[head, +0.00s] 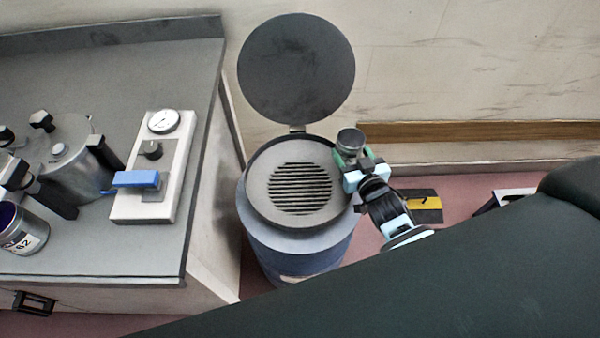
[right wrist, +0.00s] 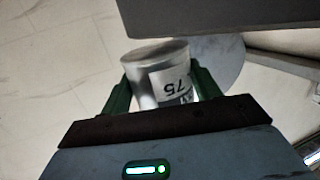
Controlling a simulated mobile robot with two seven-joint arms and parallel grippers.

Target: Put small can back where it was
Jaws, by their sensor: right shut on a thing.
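The small can (head: 350,140) is silvery grey and sits in my right gripper (head: 352,157), at the right rim of the round drum in the head view. In the right wrist view the can (right wrist: 158,72) has a pale label reading 75, seen upside down. The green fingers of my right gripper (right wrist: 162,88) are shut on its sides. My left gripper is not in view.
The drum (head: 300,255) has a slatted grate (head: 300,188) and its round lid (head: 296,68) stands open. The bench (head: 150,262) at left carries a metal pot (head: 72,165), a gauge panel (head: 178,182) with a blue lever (head: 136,179), and a can marked 82 (head: 24,232).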

